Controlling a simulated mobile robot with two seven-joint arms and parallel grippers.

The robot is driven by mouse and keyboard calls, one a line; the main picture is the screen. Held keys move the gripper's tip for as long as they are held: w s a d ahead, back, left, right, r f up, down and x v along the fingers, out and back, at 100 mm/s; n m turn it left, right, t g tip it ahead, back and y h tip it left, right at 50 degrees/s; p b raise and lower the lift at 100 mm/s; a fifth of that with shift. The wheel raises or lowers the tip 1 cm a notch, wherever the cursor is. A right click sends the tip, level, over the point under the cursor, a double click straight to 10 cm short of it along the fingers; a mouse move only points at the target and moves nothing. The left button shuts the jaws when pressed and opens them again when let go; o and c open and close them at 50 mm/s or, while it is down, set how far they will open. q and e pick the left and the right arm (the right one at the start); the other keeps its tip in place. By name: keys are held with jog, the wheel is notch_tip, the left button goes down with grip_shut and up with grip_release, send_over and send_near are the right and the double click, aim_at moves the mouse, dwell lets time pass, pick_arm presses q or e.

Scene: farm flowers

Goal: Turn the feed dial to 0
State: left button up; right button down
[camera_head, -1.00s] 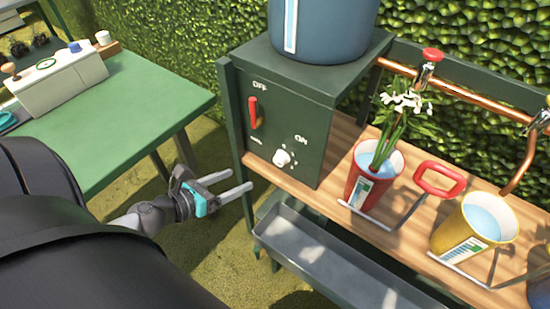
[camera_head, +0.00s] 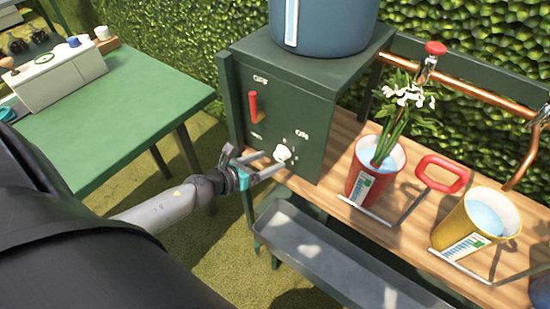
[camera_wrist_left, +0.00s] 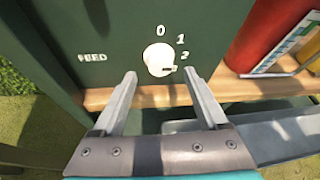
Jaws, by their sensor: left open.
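The feed dial is a round white knob (camera_wrist_left: 158,58) low on the front of a dark green box (camera_head: 305,135). In the left wrist view it has the marks 0, 1 and 2 around it and the word FEED to its left. The knob also shows in the head view (camera_head: 282,153). My left gripper (camera_wrist_left: 160,82) is open, with its two fingers just short of the knob, one to each side and a little below it. In the head view the left gripper (camera_head: 276,164) reaches the box front from the left. My right gripper is not in view.
A red lever switch (camera_head: 253,106) marked OFF and ON sits above the dial. A red cup with white flowers (camera_head: 362,186) and a yellow cup (camera_head: 470,222) stand right on the wooden shelf. A grey trough (camera_head: 320,262) hangs below. A green table (camera_head: 130,120) is at left.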

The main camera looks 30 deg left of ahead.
aim_at(278, 158)
pick_arm(q)
jog(key=shift+x, duration=1.75)
jog(key=shift+c, duration=0.3)
jog(key=shift+d+b, duration=0.1)
jog(key=shift+b, duration=0.2)
grip_shut()
